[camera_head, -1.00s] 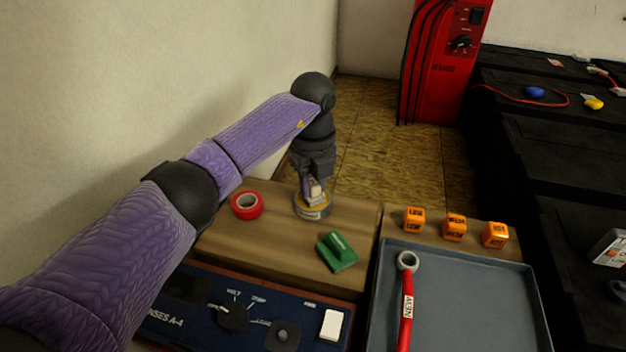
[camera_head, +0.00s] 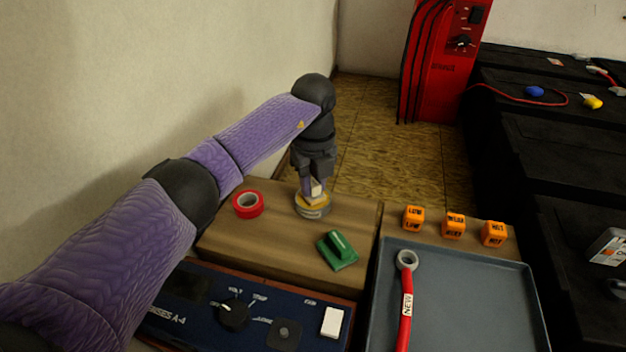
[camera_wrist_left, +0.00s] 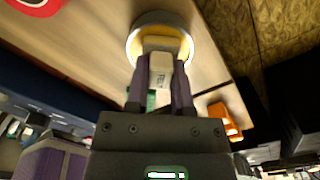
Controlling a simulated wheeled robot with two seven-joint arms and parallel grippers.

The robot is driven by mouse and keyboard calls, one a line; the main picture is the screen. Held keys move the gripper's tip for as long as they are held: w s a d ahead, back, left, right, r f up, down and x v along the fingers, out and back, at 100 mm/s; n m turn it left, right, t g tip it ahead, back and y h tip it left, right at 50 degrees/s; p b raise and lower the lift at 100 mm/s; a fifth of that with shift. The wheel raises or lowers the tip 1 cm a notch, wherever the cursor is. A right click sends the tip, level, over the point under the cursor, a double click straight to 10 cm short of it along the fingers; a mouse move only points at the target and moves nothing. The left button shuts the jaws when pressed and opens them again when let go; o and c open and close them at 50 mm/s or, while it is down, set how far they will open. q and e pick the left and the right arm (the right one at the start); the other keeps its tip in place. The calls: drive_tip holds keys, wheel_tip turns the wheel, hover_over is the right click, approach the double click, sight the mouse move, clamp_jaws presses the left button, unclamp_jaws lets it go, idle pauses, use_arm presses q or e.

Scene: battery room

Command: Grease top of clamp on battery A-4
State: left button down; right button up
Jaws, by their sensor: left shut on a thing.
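My left gripper (camera_head: 314,190) is shut on a small pale block-like applicator (camera_head: 316,188), also seen in the left wrist view (camera_wrist_left: 160,72) with faint lettering on it. It points down at a round tin (camera_head: 313,211) with a yellow inside, on the wooden surface. In the left wrist view the tin (camera_wrist_left: 136,38) lies right at the applicator's end; I cannot tell whether they touch. Black battery cases (camera_head: 570,150) stand at the right. I cannot make out which is A-4, or its clamp. My right gripper is not in view.
A grey tray (camera_head: 465,300) holds a red cable marked NEW (camera_head: 406,308). Orange cubes (camera_head: 454,227) sit behind it. A red cabinet (camera_head: 440,70) stands behind.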

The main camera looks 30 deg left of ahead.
sight(313, 182)
use_arm(q)
drive_tip(key=shift+f, duration=0.1)
idle(0.3)
wheel_tip(313, 182, up, 7)
drive_tip(key=p, duration=0.5)
idle(0.5)
